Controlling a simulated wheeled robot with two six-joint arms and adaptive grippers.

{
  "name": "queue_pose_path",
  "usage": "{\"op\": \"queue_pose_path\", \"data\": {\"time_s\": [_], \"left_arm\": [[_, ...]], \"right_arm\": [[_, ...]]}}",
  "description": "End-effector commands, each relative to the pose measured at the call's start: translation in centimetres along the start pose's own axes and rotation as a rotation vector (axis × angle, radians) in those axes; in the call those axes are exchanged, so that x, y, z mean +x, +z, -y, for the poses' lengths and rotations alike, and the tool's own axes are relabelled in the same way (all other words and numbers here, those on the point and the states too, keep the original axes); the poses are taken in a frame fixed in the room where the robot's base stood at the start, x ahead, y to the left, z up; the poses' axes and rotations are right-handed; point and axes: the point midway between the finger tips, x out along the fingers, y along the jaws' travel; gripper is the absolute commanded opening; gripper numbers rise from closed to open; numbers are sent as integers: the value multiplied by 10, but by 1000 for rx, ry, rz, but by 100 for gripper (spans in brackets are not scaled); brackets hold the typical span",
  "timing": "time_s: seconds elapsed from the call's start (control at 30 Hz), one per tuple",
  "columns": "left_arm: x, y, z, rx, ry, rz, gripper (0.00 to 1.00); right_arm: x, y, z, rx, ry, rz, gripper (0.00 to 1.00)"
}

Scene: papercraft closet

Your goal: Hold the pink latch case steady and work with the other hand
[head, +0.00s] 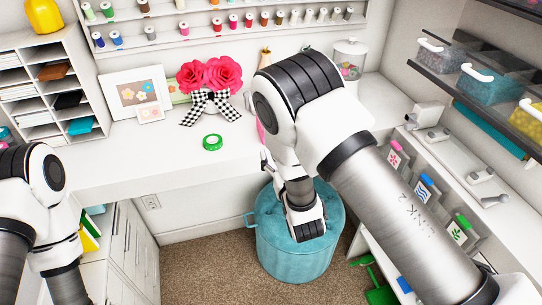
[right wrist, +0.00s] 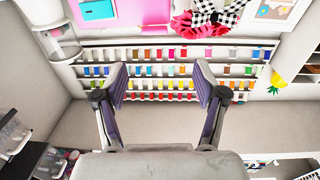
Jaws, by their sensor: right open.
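In the right wrist view, a flat pink surface (right wrist: 150,14), likely the pink latch case, shows at the top edge, cut off by the frame. In the head view only a narrow pink sliver (head: 261,131) shows beside my right arm; the arm hides the rest. Its latch cannot be made out. My right gripper (right wrist: 161,85) is open and empty, its two fingers well apart, with the pink surface beyond their tips and not between them. In the head view my left arm is at the lower left, and its gripper is out of view.
The white desk (head: 130,173) carries a green tape roll (head: 212,142), framed pictures (head: 137,94), pink flowers with a checkered bow (head: 208,105) and a glass jar (head: 349,66). Thread racks (head: 222,22) line the back wall. A teal stool (head: 290,255) stands below the desk front.

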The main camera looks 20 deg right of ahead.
Motion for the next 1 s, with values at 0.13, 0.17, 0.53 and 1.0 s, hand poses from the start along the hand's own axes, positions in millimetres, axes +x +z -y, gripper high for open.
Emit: {"op": "queue_pose_path", "data": {"time_s": [0.13, 0.17, 0.53, 1.0], "left_arm": [[-5, 0, 0, 2, 1, -1, 57], [-7, 0, 0, 2, 1, -1, 57], [-22, -1, 0, 3, 1, -3, 57], [-21, -1, 0, 3, 2, -3, 57]], "right_arm": [[16, 0, -2, 3, 5, 1, 71], [21, -1, -2, 3, 4, 0, 71], [75, 2, -2, 1, 3, 3, 71], [76, 3, -2, 0, 2, 4, 0]]}}
